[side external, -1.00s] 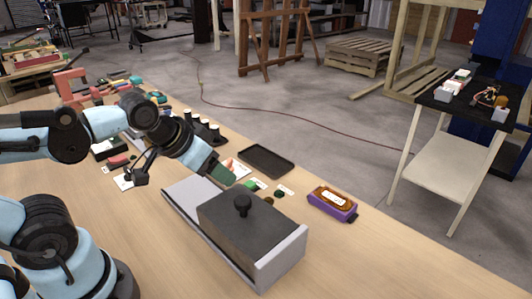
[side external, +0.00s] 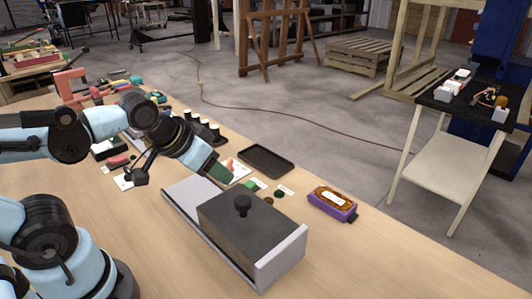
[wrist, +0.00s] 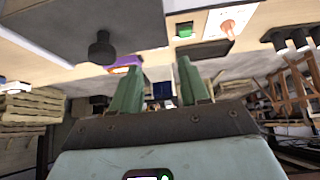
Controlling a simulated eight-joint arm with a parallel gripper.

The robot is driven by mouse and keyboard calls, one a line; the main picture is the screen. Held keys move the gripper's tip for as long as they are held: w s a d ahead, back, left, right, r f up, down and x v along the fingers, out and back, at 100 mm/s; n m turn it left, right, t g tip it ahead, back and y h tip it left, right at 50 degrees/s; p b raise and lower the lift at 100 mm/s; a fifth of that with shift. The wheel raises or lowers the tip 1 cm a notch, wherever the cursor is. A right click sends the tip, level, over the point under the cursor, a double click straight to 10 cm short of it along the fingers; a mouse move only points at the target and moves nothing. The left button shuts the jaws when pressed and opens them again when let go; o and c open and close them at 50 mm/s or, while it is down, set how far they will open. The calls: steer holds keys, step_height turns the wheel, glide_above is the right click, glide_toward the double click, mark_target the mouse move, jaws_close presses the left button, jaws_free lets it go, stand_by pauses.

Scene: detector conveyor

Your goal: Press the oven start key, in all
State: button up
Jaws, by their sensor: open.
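A dark box with a round black knob (side external: 242,204), which looks like the oven, sits on a light grey base (side external: 183,199). In the wrist view its knob (wrist: 102,50) hangs at upper left. A small bright green key (side external: 250,185) lies just behind the box; it also shows in the wrist view (wrist: 184,30). A dark green round piece (side external: 280,194) and a brownish one (side external: 269,201) lie near it. I cannot read which is the start key. My gripper (wrist: 158,66) is open and empty, its green fingers above the table behind the box, apart from the green key.
A purple-framed device (side external: 332,203) lies right of the box. A black tray (side external: 266,160) lies behind the keys. A white card with an orange piece (side external: 236,170) is close beyond my gripper. Dark cylinders with white tops (side external: 205,128) stand farther back. The right table front is clear.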

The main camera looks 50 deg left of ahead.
jaws_close()
stand_by(1.4)
